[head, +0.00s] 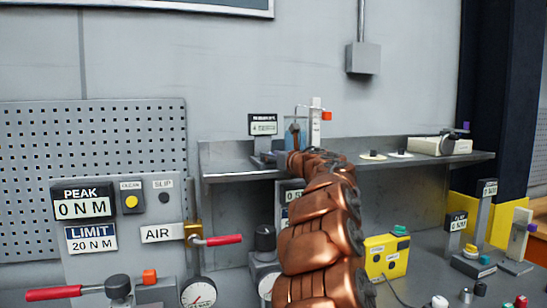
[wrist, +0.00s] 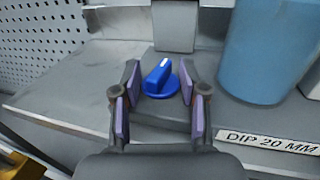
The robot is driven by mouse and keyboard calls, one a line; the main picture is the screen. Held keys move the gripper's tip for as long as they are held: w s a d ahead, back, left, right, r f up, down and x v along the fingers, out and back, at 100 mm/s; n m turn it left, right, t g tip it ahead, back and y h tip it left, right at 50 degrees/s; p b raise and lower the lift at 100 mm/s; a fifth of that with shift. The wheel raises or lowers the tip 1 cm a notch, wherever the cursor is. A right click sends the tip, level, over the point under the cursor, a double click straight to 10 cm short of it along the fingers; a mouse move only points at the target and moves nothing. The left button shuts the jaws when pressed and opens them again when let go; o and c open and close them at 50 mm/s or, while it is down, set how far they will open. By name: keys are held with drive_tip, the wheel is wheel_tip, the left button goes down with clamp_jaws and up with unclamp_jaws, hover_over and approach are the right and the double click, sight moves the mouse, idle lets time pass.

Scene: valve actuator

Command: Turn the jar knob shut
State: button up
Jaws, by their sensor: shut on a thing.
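A blue knob (wrist: 158,79) with a white line on its raised grip sits on a grey surface in the wrist view. The exact contact of the pads is hard to see. The knob's grip is tilted a little in the picture, its white-marked end towards the upper right. A large light-blue jar (wrist: 264,48) stands to the right of the knob. In the head view the jar (head: 292,128) shows at the shelf's back, and my copper arm hides the knob and gripper.
A "DIP 20 MM" label (wrist: 272,142) lies in front of the jar, and a grey post (wrist: 174,25) stands behind the knob. In the head view, the shelf (head: 235,172) also bears a small display (head: 263,124). A red-handled valve (head: 220,240) and a yellow box (head: 388,256) stand below.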

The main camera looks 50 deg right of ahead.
drive_tip(key=shift+d+n+y, duration=0.1)
drive_tip(key=shift+n+y, duration=0.2)
drive_tip(key=shift+y, duration=0.1)
drive_tip(key=shift+n+y, duration=0.5)
drive_tip(key=shift+y, duration=0.3)
drive_tip(key=shift+t, duration=0.3)
drive_tip(key=o, duration=0.8)
drive_tip(key=shift+o, duration=0.2)
drive_tip(key=shift+s, duration=0.15)
drive_tip(key=s+a, duration=0.1)
drive_tip(key=s, duration=1)
drive_tip(key=shift+s+a, duration=0.15)
drive_tip(key=shift+s, duration=0.25)
